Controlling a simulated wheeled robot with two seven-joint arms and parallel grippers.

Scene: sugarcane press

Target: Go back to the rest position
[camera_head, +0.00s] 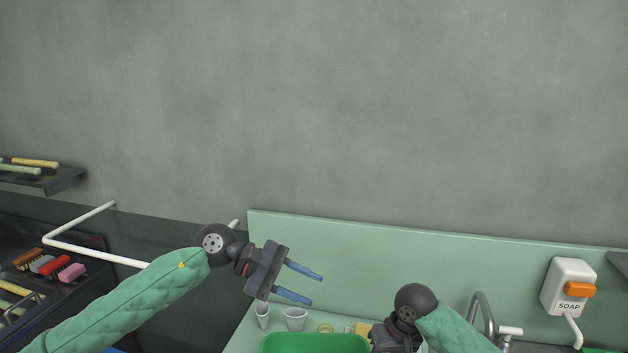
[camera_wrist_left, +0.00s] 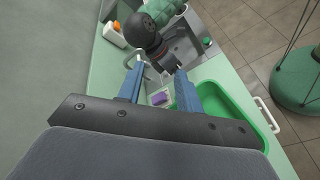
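My left gripper (camera_head: 303,284) is raised in front of the green backsplash, above the counter. Its two blue fingers are spread apart with nothing between them, and they also show in the left wrist view (camera_wrist_left: 158,80). My right arm comes in from the lower right, with its dark wrist (camera_head: 397,325) low over the counter. The right gripper's fingers are hidden below the picture's edge in the head view, and I cannot make out their state in the left wrist view.
A green tray (camera_head: 315,341) and clear cups (camera_head: 294,318) stand on the counter below my left gripper. A soap dispenser (camera_head: 569,287) and a tap (camera_head: 484,312) are at the right. A white rail (camera_head: 92,253) and shelf (camera_head: 42,178) are at the left. The wall above is clear.

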